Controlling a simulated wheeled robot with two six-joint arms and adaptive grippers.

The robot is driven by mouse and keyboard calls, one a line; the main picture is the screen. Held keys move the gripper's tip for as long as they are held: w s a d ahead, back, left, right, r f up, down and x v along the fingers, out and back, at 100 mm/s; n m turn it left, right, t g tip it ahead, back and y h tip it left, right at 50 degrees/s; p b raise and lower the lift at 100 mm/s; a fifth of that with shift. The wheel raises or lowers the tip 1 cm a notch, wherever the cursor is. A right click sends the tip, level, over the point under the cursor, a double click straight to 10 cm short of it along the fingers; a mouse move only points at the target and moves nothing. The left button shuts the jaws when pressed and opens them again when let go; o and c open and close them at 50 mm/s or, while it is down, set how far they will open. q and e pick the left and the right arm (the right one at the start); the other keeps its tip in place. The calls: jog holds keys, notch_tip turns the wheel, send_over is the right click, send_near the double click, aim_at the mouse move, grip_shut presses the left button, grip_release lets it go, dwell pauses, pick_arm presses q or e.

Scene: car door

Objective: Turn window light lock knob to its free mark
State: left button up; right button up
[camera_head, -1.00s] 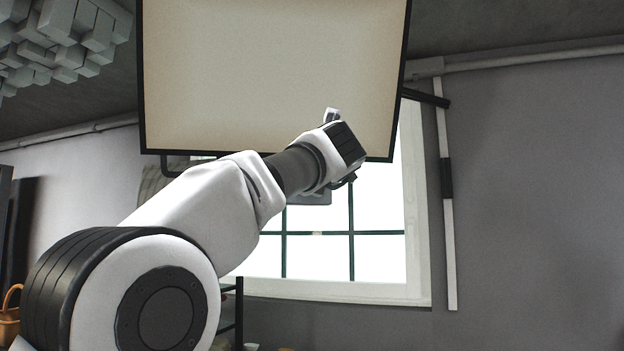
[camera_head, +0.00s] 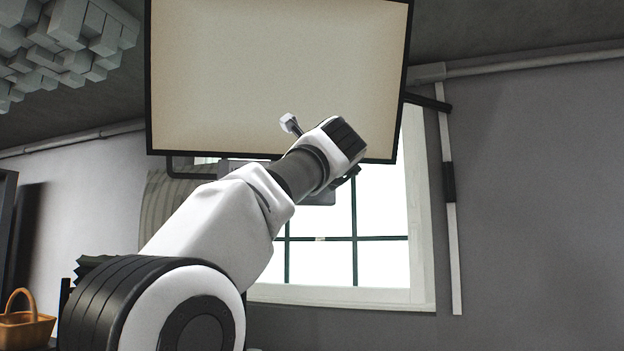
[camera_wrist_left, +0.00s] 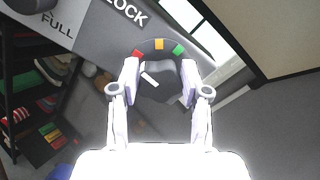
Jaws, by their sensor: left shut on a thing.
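The window light (camera_head: 280,70) is a large cream panel with a black frame. In the left wrist view, the dark lock knob (camera_wrist_left: 160,68) sits on a grey plate (camera_wrist_left: 100,40) lettered "LOCK". Red (camera_wrist_left: 137,54), orange (camera_wrist_left: 159,44) and green (camera_wrist_left: 179,49) marks arc above it. A white pointer line (camera_wrist_left: 149,80) on the knob slants up-left, on the red mark's side. My left gripper (camera_wrist_left: 159,80) is shut on the knob, a finger on each side. In the head view its fingers are hidden behind my wrist. My right gripper is not in view.
A bright window (camera_head: 375,225) stands behind the light, with a white pole (camera_head: 455,240) to its right. A basket (camera_head: 25,325) is at lower left. The left wrist view shows a shelf of colourful goods (camera_wrist_left: 40,120) at left. Space right of the arm looks open.

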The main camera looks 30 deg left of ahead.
pick_arm(q)
jog(key=shift+a+f+n, duration=0.1)
jog(key=shift+f+n, duration=0.05)
jog(key=shift+n, duration=0.75)
jog(key=o, duration=1.1)
jog(key=shift+w, duration=0.1)
jog(key=shift+c, duration=0.2)
jog(key=shift+o, duration=0.4)
jog(key=shift+w+a+f, duration=0.15)
jog(key=shift+w, duration=0.3)
jog(key=v, duration=0.7)
jog(key=shift+s, duration=0.15)
